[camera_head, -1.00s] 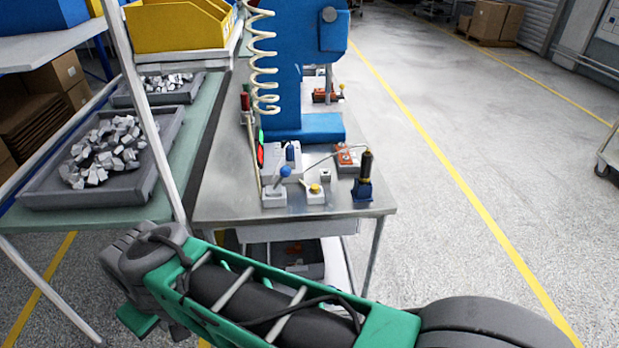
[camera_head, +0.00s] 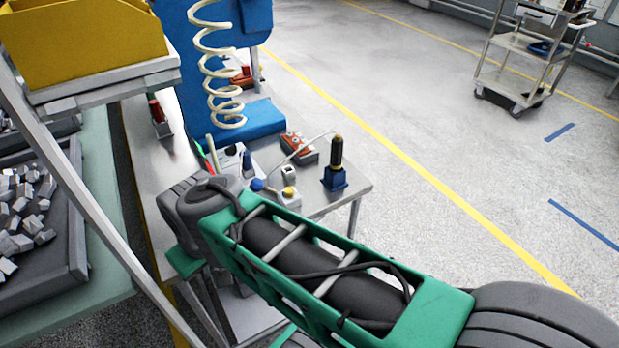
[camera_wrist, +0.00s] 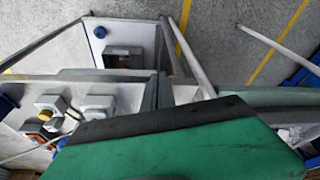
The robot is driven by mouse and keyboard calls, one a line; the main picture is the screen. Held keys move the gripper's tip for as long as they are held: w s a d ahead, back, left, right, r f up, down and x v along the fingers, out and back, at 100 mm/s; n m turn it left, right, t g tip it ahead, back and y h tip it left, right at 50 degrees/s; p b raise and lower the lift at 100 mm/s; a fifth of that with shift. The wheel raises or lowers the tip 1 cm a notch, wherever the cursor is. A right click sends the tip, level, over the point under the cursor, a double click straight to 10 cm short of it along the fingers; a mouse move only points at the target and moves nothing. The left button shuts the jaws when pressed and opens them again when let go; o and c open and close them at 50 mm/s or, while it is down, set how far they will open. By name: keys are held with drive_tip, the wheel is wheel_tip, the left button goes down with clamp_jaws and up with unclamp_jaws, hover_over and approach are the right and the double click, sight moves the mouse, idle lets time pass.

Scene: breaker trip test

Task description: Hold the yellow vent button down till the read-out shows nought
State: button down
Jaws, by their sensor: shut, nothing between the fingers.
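The yellow vent button (camera_head: 289,191) sits on a small pale block near the front of the metal bench, beside a blue ball knob (camera_head: 257,184). A small yellow-orange cap, probably the same button, shows in the wrist view (camera_wrist: 46,114) at the left. My gripper (camera_wrist: 165,121) shows as a broad green part with a black edge, shut and empty. It looks apart from the button, to its right in the wrist view. In the head view my arm's end overlaps the bench's front left part, hiding some of it. I cannot make out a legible read-out.
On the bench (camera_head: 348,190) stand a dark blue holder with a black-handled tool (camera_head: 335,175), an orange-and-grey box (camera_head: 299,147) and a blue machine (camera_head: 262,118) with a coiled hose. A rack post (camera_head: 88,205) stands close at left.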

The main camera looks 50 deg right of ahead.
drive_tip(key=shift+w+d, duration=0.1)
drive_tip(key=shift+w, duration=0.1)
wheel_tip(320, 180, up, 10)
drive_tip(key=f+m+t+y+p, duration=0.1)
drive_tip(key=m+t+y+p, duration=0.35)
drive_tip(key=p, duration=0.85)
hover_over(292, 191)
drive_tip(key=shift+r+m+t+h, duration=0.25)
drive_tip(key=shift+m+t+h, duration=0.1)
drive_tip(key=shift+t+h, duration=0.3)
wheel_tip(292, 191, down, 9)
drive_tip(key=b, duration=0.7)
drive_tip(key=shift+r, duration=0.1)
